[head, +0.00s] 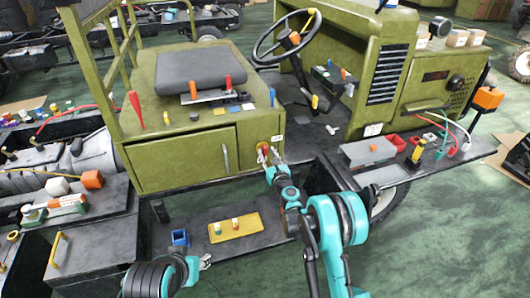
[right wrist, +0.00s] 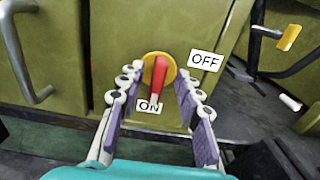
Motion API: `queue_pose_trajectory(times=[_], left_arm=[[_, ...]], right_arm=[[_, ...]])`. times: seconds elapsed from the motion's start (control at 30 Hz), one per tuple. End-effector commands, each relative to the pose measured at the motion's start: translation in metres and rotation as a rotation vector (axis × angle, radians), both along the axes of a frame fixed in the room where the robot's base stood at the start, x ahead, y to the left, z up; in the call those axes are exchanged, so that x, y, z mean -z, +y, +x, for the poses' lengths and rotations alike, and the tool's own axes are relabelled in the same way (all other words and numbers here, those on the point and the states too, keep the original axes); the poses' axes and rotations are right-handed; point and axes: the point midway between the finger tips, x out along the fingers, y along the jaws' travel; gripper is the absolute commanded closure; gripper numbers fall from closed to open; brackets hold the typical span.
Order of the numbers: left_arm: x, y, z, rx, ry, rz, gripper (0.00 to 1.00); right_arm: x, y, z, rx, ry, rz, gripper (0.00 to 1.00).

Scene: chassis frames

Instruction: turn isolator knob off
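The isolator knob (right wrist: 159,72) is a red handle on a yellow disc on the green panel in the right wrist view. Its handle points down at the ON label (right wrist: 148,107); the OFF label (right wrist: 206,61) is to its right. In the head view the knob (head: 263,146) is partly hidden by my right gripper (head: 269,155). In the right wrist view my right gripper (right wrist: 157,76) is open, with one finger on each side of the handle and visible gaps. My left gripper (head: 205,262) is small and low in the head view; its opening is unclear.
A cabinet door with a metal handle (right wrist: 32,60) is left of the knob. A yellow tray (head: 236,228) and a blue bin (head: 180,238) sit on the low shelf. A yellow-tipped lever (right wrist: 289,37) stands to the right.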

Motion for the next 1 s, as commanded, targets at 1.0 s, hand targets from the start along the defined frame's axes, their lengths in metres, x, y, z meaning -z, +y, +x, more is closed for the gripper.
queue_pose_trajectory(times=[1.0], left_arm=[[0.008,0.0,0.0,0.0,0.0,0.0,0.6]], right_arm=[[0.0,0.01,0.028,-0.001,-0.004,-0.016,1.0]])
